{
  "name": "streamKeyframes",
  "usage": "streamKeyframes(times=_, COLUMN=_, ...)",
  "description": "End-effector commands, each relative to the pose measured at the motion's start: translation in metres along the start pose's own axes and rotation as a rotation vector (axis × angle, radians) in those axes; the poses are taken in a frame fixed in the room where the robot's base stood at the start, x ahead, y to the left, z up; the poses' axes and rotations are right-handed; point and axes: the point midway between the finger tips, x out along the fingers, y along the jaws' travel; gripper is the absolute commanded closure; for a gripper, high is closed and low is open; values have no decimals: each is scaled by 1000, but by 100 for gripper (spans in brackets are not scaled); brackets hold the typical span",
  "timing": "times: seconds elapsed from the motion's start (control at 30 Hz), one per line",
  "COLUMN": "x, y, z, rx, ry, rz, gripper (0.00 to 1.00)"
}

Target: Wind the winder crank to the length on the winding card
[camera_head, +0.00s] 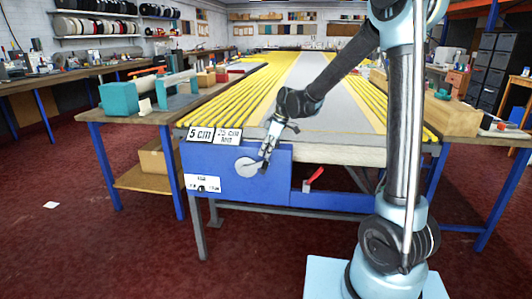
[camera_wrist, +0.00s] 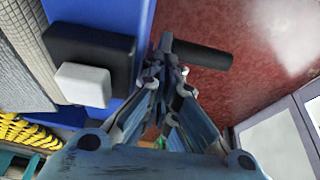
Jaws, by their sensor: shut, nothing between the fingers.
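The winder is a blue housing (camera_head: 275,182) on the front of the long table, with a pale round crank disc (camera_head: 243,166) on its face. A card reading "5 cm" (camera_head: 200,134) stands above it, beside a card that seems to read "25 cm / turn" (camera_head: 228,136). My gripper (camera_head: 265,158) points down at the right side of the disc. In the wrist view my gripper (camera_wrist: 178,75) is shut and empty, its tips close to a dark cylindrical handle (camera_wrist: 208,54). I cannot tell whether they touch it.
A red lever (camera_head: 315,175) sits right of the housing. A white label panel (camera_head: 202,184) is at its lower left. Yellow strips (camera_head: 240,94) lie along the table. A side table with teal tools (camera_head: 120,98) stands left, and a wooden block (camera_head: 440,114) lies right. Floor in front is mostly clear.

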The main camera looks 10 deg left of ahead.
Motion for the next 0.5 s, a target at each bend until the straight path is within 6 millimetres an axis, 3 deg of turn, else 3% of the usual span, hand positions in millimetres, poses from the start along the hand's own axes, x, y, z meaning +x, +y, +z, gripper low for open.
streamKeyframes(times=0.3, x=15, y=0, z=28, rx=1, ry=0, rz=0, gripper=100)
streamKeyframes(times=0.5, x=17, y=0, z=31, rx=0, ry=0, rz=0, gripper=100)
